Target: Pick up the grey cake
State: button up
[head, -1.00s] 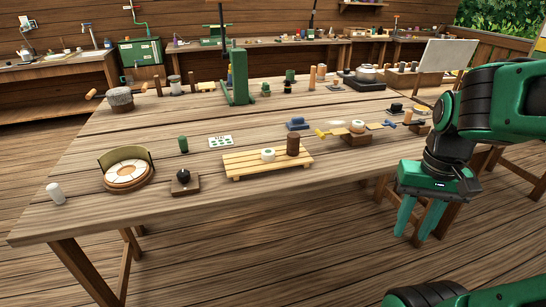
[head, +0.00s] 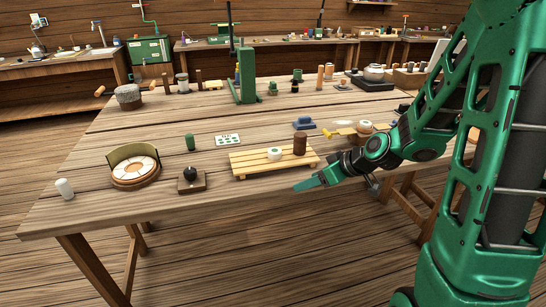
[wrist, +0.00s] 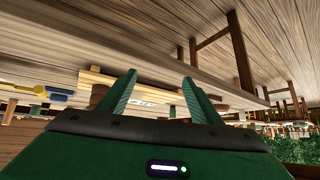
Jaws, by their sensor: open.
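I cannot tell for sure which thing is the grey cake. A small pale round piece with a dark centre (head: 275,154) lies on a yellow slatted tray (head: 245,172) in the head view, beside an upright brown cylinder (head: 300,144). My gripper (head: 308,184) is just off the table's front edge, to the lower right of the tray, pointing left. In the wrist view my gripper (wrist: 162,92) has its two fingers apart, with nothing clearly held between them. The tray's pale edge (wrist: 100,82) shows beyond the left finger, and the finger hides part of what lies there.
A round segmented dish with a raised back (head: 134,172), a black-knobbed block (head: 191,180), a white cylinder (head: 65,188) and a green cylinder (head: 190,142) stand left of the tray. A blue piece (head: 304,122) is behind it. A green stand (head: 245,78) rises farther back.

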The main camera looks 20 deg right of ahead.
jog(key=w+a+t+y, duration=0.1)
jog(key=w+a+t, duration=0.1)
jog(key=w, duration=0.3)
jog(key=t, duration=0.3)
send_near(279, 153)
jog(key=shift+s+a+f, duration=0.15)
jog(key=shift+s+a, duration=0.2)
jog(key=shift+s, duration=0.15)
jog(key=shift+s+a+f, duration=0.15)
jog(key=shift+s+a, duration=0.2)
jog(key=shift+s, duration=0.1)
jog(key=shift+w+d+m+t, duration=0.25)
jog(key=shift+w+m+t, duration=0.15)
jog(key=shift+w, duration=0.2)
jog(key=x, duration=1)
jog(key=shift+w+d, duration=0.2)
jog(key=shift+w, duration=0.15)
jog(key=c, duration=1.2)
